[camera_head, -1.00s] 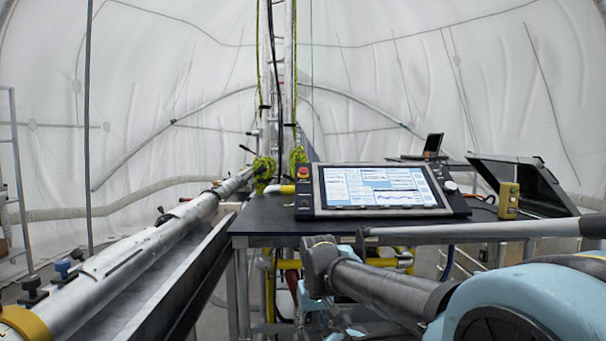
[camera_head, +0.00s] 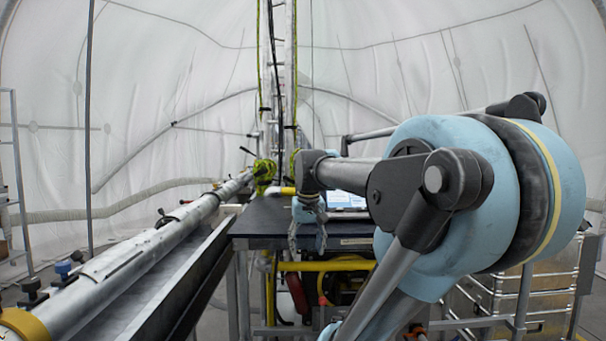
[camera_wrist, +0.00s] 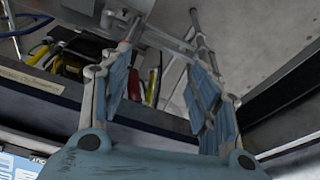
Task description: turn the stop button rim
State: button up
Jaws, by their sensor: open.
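The stop button does not show now; my arm and gripper cover the left part of the console in the head view. Only a bit of the console's lit screen (camera_head: 347,200) shows behind my arm, and a corner of it shows at the lower left of the wrist view (camera_wrist: 18,166). My gripper (camera_head: 307,242) hangs pointing down in front of the dark table's near edge. In the wrist view its two ribbed blue fingers (camera_wrist: 163,35) are spread apart with nothing between them.
The dark table top (camera_head: 262,214) is bare at its left. A long grey pipe (camera_head: 140,255) runs along the left. Yellow tubing (camera_head: 325,265) lies under the table, and metal cases (camera_head: 545,290) stand at the lower right.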

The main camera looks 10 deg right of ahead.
jog(key=w+d+r+t, duration=0.1)
jog(key=w+d+r, duration=0.2)
jog(key=w+r, duration=1.4)
jog(key=w+d+r+t, duration=0.1)
jog(key=w+d+r, duration=0.2)
jog(key=w+r, duration=1.35)
jog(key=shift+m+h, duration=0.3)
jog(key=shift+h, duration=0.1)
jog(key=x, duration=1.6)
jog(key=shift+s+d+f, duration=0.1)
jog(key=shift+s+f, duration=0.05)
jog(key=shift+f, duration=0.2)
